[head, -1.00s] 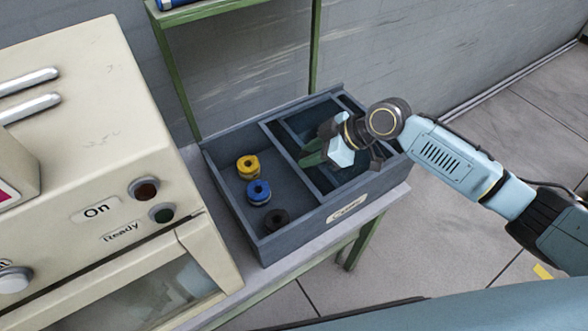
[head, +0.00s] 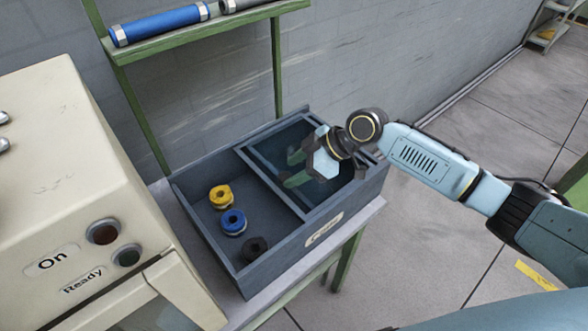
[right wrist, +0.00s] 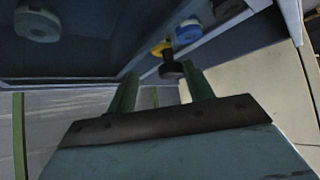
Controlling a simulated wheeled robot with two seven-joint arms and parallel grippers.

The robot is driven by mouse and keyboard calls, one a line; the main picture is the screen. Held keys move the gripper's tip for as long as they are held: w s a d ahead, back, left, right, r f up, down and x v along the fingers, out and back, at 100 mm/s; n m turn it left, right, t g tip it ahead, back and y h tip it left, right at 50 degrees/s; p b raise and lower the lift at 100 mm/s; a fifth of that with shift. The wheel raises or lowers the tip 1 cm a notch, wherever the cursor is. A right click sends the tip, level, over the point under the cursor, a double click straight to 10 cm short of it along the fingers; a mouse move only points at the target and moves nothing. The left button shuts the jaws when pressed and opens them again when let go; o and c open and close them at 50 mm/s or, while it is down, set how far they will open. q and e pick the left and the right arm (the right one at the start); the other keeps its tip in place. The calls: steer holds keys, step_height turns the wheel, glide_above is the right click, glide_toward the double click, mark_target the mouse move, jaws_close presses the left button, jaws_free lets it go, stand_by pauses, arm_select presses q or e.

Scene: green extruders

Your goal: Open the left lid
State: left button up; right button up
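A dark blue-grey box (head: 213,262) stands on a green-legged bench. Its left compartment is uncovered and holds a yellow spool (head: 220,196), a blue spool (head: 233,221) and a black spool (head: 255,249). A dark, glassy lid panel (head: 344,177) covers the right part. I cannot tell which panel is the left lid. My right gripper (head: 289,171) is over this panel, green fingers apart and pointing left; contact is unclear. In the right wrist view, nothing is held between the fingers (right wrist: 160,75), and a pale spool (right wrist: 37,24) shows in the dark area. My left gripper is out of view.
A cream machine (head: 85,170) with "On" and "Ready" labels stands close on the left. A green shelf (head: 195,37) with a blue cylinder (head: 160,25) is above and behind the box. The wall is close behind.

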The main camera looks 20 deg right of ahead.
steer(key=shift+a, duration=0.2)
steer(key=shift+d, duration=0.1)
steer(key=v, duration=1.3)
steer(key=shift+r, duration=0.1)
